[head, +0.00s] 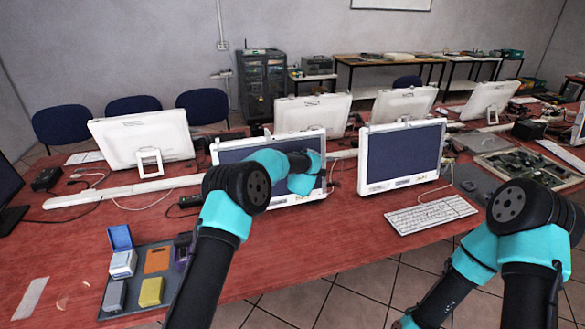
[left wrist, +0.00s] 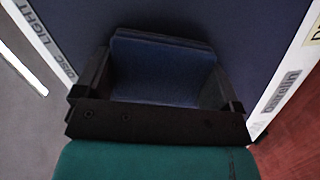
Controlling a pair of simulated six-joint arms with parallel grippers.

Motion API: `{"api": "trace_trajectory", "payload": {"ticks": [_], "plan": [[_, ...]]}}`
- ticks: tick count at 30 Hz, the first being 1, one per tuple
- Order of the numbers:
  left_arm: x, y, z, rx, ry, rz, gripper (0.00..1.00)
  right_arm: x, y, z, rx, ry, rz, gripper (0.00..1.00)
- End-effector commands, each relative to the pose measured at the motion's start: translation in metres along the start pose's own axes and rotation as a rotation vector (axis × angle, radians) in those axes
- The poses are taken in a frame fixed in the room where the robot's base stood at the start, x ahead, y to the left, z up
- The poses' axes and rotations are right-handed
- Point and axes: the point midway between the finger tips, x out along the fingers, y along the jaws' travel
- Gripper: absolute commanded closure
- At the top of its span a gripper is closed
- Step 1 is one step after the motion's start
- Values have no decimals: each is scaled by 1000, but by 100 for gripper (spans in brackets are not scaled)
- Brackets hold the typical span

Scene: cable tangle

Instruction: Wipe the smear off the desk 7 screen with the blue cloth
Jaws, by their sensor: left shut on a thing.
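The blue cloth (left wrist: 163,72) is a folded pad between the fingers of my left gripper (left wrist: 160,92) in the left wrist view. The gripper is shut on it, and it lies over the dark blue face of a white-framed screen (left wrist: 262,25). I cannot tell whether it touches the glass. In the head view my left arm reaches in front of this screen (head: 232,152) and hides part of it; the cloth cannot be made out there. No smear shows on the visible glass, and no desk number is readable. My right gripper is below the picture.
A second white-framed screen (head: 402,155) stands to the right, with a keyboard (head: 432,214) before it. A dark mat (head: 180,258) at front left holds several small boxes and pads. A white cable strip (head: 120,190) crosses the red desk (head: 300,240). The front middle is mostly clear.

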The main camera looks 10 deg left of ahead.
Motion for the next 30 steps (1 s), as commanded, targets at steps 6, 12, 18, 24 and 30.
{"api": "trace_trajectory", "payload": {"ticks": [6,12,18,24,30], "plan": [[0,1,1,0,0,0,48,0,0,0,0,0,0,57],[2,7,10,0,-1,1,48,0,0,0,0,0,0,57],[5,16,21,0,-1,1,48,0,0,0,0,0,0,57],[6,22,27,0,-1,1,48,0,0,0,0,0,0,57],[6,22,27,0,-1,0,48,0,0,0,0,0,0,57]]}}
